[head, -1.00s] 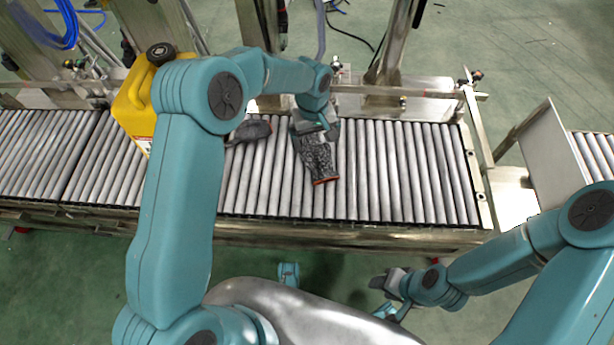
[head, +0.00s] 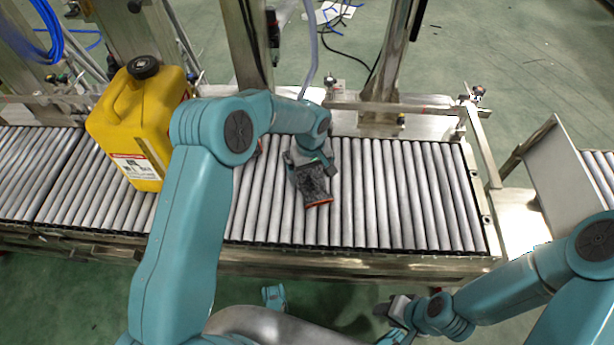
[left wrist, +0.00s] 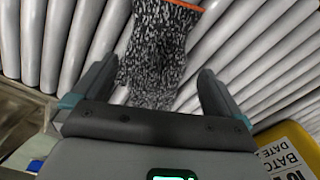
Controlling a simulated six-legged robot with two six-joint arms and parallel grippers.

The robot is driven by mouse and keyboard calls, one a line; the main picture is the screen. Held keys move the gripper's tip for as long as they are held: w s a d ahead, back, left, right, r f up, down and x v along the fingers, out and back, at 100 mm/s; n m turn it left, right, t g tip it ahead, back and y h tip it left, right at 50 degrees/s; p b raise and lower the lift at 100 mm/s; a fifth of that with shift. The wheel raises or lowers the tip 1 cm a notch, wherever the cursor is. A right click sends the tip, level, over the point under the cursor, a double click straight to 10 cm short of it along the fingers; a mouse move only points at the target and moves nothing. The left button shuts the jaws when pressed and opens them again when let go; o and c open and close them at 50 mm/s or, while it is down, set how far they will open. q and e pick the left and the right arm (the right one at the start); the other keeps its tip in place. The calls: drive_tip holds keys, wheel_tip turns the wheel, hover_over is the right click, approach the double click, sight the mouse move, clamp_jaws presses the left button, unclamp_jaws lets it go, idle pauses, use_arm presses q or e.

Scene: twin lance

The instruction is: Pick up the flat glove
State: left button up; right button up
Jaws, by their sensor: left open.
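A speckled black-and-grey glove with an orange cuff edge (head: 314,187) lies flat on the roller conveyor. My left gripper (head: 312,166) is over its upper part and hides that end. In the left wrist view the glove (left wrist: 158,45) runs between the two spread fingers of my left gripper (left wrist: 156,76), with its orange edge at the top. The fingers stand apart on either side of it, and I cannot tell whether they touch it. My right gripper (head: 394,318) is low and off the conveyor, away from the glove; its jaws are too small to read.
The roller conveyor (head: 400,205) is clear right of the glove. A yellow jug (head: 135,125) stands on the rollers to the left; its label also shows in the left wrist view (left wrist: 292,155). Metal posts and a rail (head: 390,105) line the far side.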

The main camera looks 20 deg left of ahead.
sight(311, 180)
use_arm(q)
wheel_tip(311, 180, down, 4)
drive_tip(key=shift+d+f+b, duration=0.1)
drive_tip(key=shift+f+b, duration=0.1)
drive_tip(key=shift+b, duration=0.55)
drive_tip(key=shift+r, duration=0.1)
drive_tip(key=c, duration=0.7)
